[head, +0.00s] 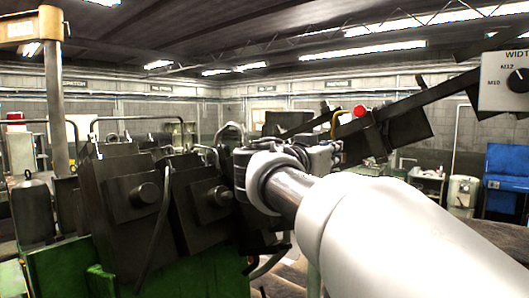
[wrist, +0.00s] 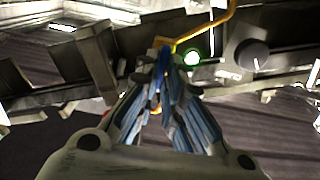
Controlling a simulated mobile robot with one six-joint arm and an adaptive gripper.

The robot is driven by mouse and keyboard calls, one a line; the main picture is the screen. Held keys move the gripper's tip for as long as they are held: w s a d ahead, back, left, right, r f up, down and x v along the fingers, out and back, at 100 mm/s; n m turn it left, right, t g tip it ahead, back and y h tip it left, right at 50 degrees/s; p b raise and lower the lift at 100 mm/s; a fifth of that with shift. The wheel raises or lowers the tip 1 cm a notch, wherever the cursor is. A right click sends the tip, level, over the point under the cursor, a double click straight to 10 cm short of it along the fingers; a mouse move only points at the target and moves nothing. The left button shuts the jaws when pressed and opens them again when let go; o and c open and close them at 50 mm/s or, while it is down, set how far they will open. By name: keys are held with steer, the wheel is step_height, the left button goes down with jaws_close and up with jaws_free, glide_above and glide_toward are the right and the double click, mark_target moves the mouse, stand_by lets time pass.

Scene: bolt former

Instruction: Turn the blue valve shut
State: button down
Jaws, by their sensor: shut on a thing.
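My gripper (wrist: 165,48) shows in the wrist view with its two fingers drawn together at the tips. The tips meet at a thin yellow pipe (wrist: 205,28), which bends away to the upper right. Blue shows along the fingers and close to the tips; I cannot clearly tell the blue valve's outline from the fingers, which hide most of what they hold. In the head view my gripper (head: 325,152) is small and partly hidden behind my white arm. The yellow pipe (head: 335,123) curves just above it.
A red button (head: 360,111) stands right of the yellow pipe. Dark machine blocks (head: 130,195) on a green base (head: 130,270) fill the left. The wrist view shows a round dark knob (wrist: 252,54) and a lit green lamp (wrist: 193,58).

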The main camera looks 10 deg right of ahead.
steer(key=shift+n+b, duration=0.3)
steer(key=shift+w+a+f+n+b, duration=0.2)
steer(key=shift+w+f+n+b, duration=0.15)
steer(key=shift+n, duration=2.55)
steer(key=shift+w+a+f+n+b, duration=0.25)
steer(key=shift+n+b, duration=0.25)
steer(key=shift+n, duration=2.4)
steer(key=shift+w+a+f+n+b, duration=0.15)
steer(key=shift+f+n+b, duration=0.25)
steer(key=shift+n, duration=2.5)
steer(key=c, duration=1.7)
jaws_free()
steer(key=v, duration=1.2)
